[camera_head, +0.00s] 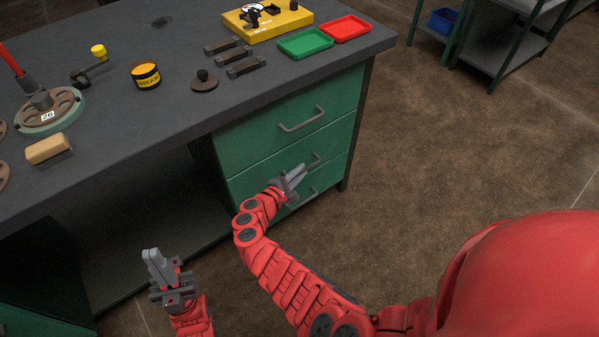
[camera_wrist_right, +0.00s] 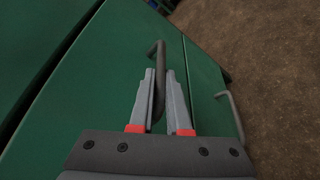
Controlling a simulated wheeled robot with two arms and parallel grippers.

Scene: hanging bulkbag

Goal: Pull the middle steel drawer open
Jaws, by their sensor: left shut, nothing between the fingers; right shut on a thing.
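The middle steel drawer (camera_head: 248,183) is the green front between two others under the bench top. Its front looks flush with its neighbours. My right gripper (camera_head: 300,174) is at its grey bar handle (camera_head: 314,160), and the fingers hide part of the handle. In the right wrist view, the handle (camera_wrist_right: 159,60) runs between the two fingers of my right gripper (camera_wrist_right: 165,85), which are shut on it. My left gripper (camera_head: 152,254) is shut and empty, low in front of the open space under the bench.
The top drawer handle (camera_head: 302,119) is above, and the bottom drawer handle (camera_head: 302,198) is below. The dark bench top (camera_head: 120,112) holds a grease tin (camera_head: 146,76), a green tray (camera_head: 305,43) and a red tray (camera_head: 345,28). The floor (camera_head: 450,150) right of the drawers is clear.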

